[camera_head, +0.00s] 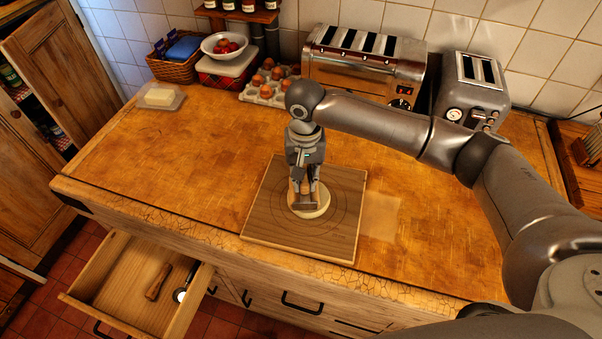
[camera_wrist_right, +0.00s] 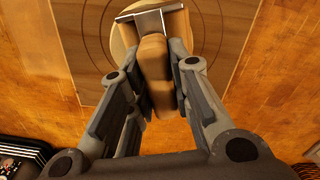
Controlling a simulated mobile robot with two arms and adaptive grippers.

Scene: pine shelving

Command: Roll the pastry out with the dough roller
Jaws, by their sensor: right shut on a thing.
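The pastry (camera_head: 322,207) is a pale flat disc on a square wooden board (camera_head: 262,220) marked with rings. It also shows at the top of the right wrist view (camera_wrist_right: 210,28). My right gripper (camera_head: 306,186) points down over the disc and is shut on the wooden handle of the dough roller (camera_head: 304,202). In the right wrist view the handle (camera_wrist_right: 154,72) sits between the fingers, with a metal bracket (camera_wrist_right: 150,20) at its far end. The roller is over the pastry; I cannot tell whether it touches. My left gripper is not in view.
An open drawer (camera_head: 98,267) at the lower left holds a wooden-handled item (camera_head: 158,282) and a dark round item. Two toasters (camera_head: 365,68) (camera_head: 472,90), an egg tray (camera_head: 262,95) and a butter dish (camera_head: 160,97) stand at the back. The counter left of the board is clear.

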